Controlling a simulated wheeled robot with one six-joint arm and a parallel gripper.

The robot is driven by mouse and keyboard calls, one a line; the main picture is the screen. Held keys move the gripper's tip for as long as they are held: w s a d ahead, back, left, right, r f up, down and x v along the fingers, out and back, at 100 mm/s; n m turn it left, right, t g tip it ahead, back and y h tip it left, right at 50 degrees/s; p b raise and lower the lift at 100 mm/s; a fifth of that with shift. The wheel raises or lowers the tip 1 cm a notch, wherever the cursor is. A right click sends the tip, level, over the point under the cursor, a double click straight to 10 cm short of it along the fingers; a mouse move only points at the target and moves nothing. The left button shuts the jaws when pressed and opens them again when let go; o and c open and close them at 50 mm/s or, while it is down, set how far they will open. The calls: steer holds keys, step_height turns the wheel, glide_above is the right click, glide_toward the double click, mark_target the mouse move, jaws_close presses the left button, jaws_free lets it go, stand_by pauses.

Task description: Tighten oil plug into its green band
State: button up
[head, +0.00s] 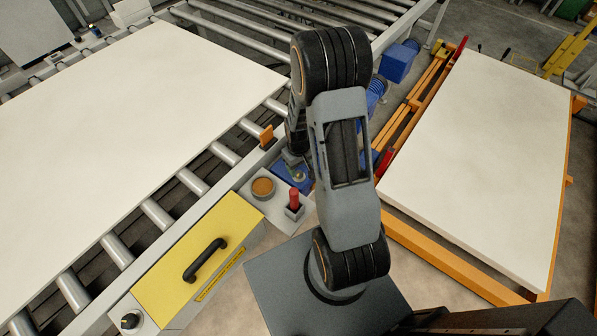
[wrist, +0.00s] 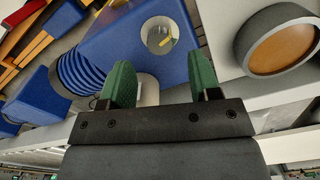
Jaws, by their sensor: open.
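The oil plug appears to be the round silvery piece (wrist: 158,35) on top of the blue housing (wrist: 112,38) in the wrist view. A small yellow mark shows on its face; I cannot make out a green band. In the head view the blue housing (head: 283,173) is partly hidden by my arm. My gripper (wrist: 160,82) is open, with two green fingertips apart and nothing between them. In the wrist view the plug lies beyond the fingertips, roughly centred between them. I cannot tell the exact distance.
A grey cup with a brown disc (wrist: 282,48) stands beside the housing; it also shows in the head view (head: 262,187). A red post (head: 294,198) stands near it. A yellow box (head: 195,262) with a black handle, rollers and pale panels lie around.

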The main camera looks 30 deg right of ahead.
mark_target(299, 173)
steer(key=shift+f, duration=2.25)
steer(key=c, duration=0.9)
steer(key=shift+m, duration=0.4)
steer(key=shift+f+m+b, duration=0.1)
steer(key=shift+m+b, duration=0.6)
steer(key=shift+m, duration=0.2)
steer(key=shift+m+b, duration=0.65)
steer(key=shift+m, duration=1.15)
